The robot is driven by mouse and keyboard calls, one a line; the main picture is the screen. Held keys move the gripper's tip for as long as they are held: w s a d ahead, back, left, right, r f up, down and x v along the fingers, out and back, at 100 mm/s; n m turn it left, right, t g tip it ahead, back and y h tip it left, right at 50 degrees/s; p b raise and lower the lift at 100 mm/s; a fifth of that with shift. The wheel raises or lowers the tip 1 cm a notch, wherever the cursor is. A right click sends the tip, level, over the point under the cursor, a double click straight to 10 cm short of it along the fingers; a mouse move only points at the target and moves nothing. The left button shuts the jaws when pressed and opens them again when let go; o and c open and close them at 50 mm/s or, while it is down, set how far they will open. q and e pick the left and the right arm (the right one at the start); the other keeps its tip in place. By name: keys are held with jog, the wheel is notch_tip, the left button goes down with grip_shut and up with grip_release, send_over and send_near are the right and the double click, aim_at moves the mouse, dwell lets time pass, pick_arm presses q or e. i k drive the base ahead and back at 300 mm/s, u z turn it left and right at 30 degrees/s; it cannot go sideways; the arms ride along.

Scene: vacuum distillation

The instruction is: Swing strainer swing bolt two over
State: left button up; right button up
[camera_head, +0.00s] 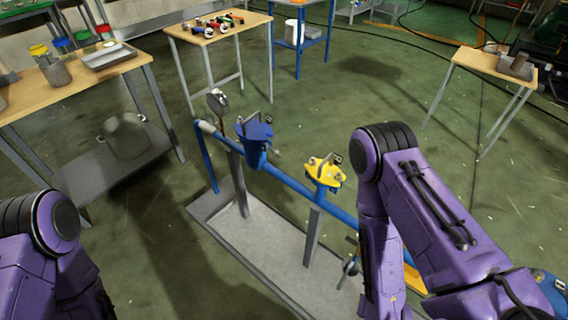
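A blue pipe (290,181) runs on grey posts above a shallow metal tray (222,222). A blue strainer-like body (256,133) stands on the pipe, with thin metal bolt or handle parts around its top. A second fitting with a yellow top (324,171) sits further right on the pipe and also carries small metal parts. I cannot tell which of these parts is swing bolt two. My purple left arm is at the lower left and my purple right arm is at the right. Neither gripper shows.
A wooden table (128,71) with containers and a tray stands at left. A smaller table (184,33) with tools is behind the pipe. A small table (490,65) stands at right. Open green floor lies between them. Cables cross the floor at the back right.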

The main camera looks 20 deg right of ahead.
aim_at(268, 147)
jog(key=z, duration=0.3)
jog(key=k, duration=0.15)
jog(key=u, duration=1.1)
jog(key=i, duration=0.65)
jog(key=z, duration=0.35)
